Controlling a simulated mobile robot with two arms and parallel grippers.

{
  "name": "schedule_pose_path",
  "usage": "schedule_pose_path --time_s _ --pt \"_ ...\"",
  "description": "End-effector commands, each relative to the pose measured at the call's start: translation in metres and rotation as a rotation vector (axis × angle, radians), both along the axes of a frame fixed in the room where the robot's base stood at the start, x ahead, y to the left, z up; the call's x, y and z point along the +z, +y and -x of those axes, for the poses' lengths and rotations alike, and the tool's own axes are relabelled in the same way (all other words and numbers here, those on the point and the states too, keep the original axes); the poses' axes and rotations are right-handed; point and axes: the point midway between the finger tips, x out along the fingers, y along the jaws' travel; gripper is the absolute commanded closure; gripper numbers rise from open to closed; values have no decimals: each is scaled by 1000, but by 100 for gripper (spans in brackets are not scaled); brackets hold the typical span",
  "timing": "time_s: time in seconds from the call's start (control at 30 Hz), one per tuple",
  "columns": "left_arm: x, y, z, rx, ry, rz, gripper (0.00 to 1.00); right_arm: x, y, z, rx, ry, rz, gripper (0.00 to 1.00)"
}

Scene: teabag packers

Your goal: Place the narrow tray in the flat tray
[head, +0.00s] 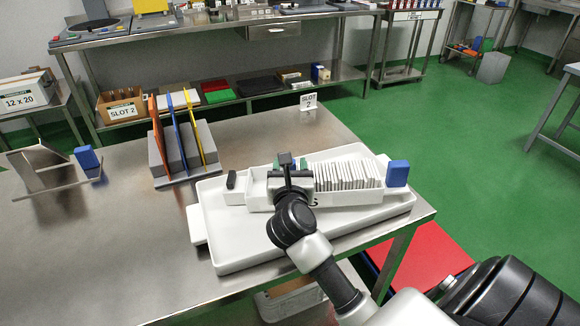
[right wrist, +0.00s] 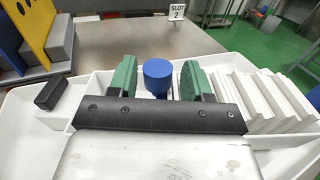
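The narrow white tray (head: 345,199) holds a row of upright white packets (head: 348,175) in its right part. It lies within the outline of the white flat tray (head: 235,243), toward its back side; I cannot tell whether it rests fully on the floor of that tray. My right gripper (head: 290,165) is over the left part of the narrow tray. In the right wrist view its green fingertips (right wrist: 157,80) stand apart, with a blue cylinder (right wrist: 158,74) showing between them and gaps on both sides. My left gripper is not in view.
A black block (head: 231,180) is at the narrow tray's left end and a blue block (head: 397,173) at its right end. A grey rack with coloured dividers (head: 180,145) stands behind left. The steel table (head: 120,255) is clear at left front.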

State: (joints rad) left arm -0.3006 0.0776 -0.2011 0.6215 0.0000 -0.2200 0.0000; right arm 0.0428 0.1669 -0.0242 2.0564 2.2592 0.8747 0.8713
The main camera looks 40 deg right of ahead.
Motion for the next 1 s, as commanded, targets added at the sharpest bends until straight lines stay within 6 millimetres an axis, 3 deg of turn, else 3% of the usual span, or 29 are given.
schedule_pose_path --time_s 0.43,1.0 --pt "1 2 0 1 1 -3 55 4 3 4 0 0 -1 42" --pt "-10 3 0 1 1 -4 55 3 65 89 0 1 -2 42"
